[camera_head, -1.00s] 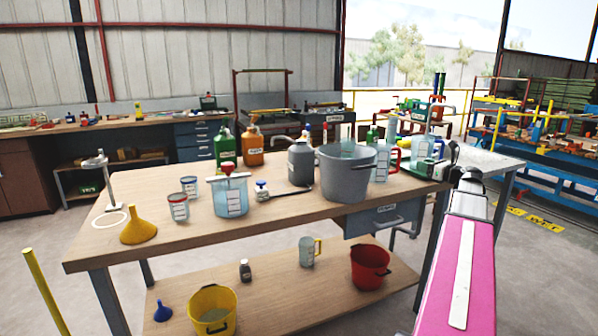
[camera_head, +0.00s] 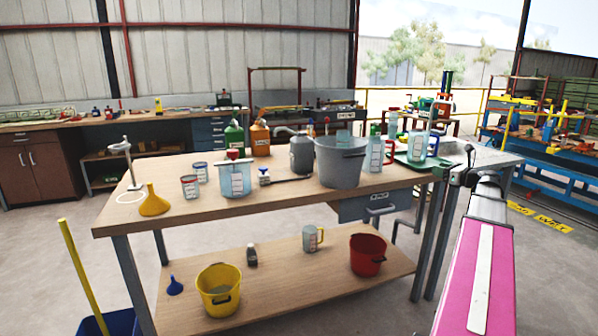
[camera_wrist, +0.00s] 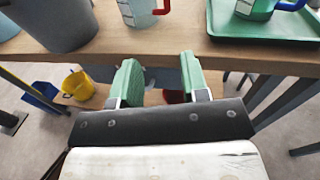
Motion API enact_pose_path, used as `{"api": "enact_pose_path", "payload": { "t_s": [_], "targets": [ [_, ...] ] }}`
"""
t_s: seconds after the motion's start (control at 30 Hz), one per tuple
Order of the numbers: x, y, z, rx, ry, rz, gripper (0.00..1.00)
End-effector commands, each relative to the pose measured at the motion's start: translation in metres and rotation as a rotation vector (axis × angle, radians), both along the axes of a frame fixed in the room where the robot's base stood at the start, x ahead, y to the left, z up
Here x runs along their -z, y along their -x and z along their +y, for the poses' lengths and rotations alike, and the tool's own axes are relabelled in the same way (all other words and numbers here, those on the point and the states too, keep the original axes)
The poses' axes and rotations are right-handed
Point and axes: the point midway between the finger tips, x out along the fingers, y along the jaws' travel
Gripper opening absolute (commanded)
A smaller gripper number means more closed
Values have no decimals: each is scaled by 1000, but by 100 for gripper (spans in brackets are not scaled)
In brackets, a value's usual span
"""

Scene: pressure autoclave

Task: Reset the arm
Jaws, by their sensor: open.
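My pink arm (camera_head: 478,275) reaches in from the lower right of the head view, along the right end of the workbench (camera_head: 150,225). In the wrist view my gripper (camera_wrist: 160,70) has two green fingers spread apart with nothing between them. The fingers point toward the bench's front edge and look apart from the objects on top. The grey bucket (camera_wrist: 55,22) is left of the fingers, and the green tray (camera_wrist: 255,45) is to the right.
The bench top holds a yellow funnel (camera_head: 154,201), beakers, jugs and bottles. A yellow bucket (camera_head: 220,285) and a red bucket (camera_head: 368,255) stand on the lower shelf. A blue bin (camera_head: 110,324) is at the lower left.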

Motion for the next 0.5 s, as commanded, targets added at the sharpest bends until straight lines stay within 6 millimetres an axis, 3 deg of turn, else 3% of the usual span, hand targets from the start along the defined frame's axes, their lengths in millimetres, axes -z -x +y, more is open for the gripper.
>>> {"api": "enact_pose_path", "payload": {
  "t_s": [0.27, 0.5],
  "targets": [
    [37, -1, 39, -54, 157, 21, 41],
    [90, 4, 95, -158, 395, 38, 41]
  ]
}}
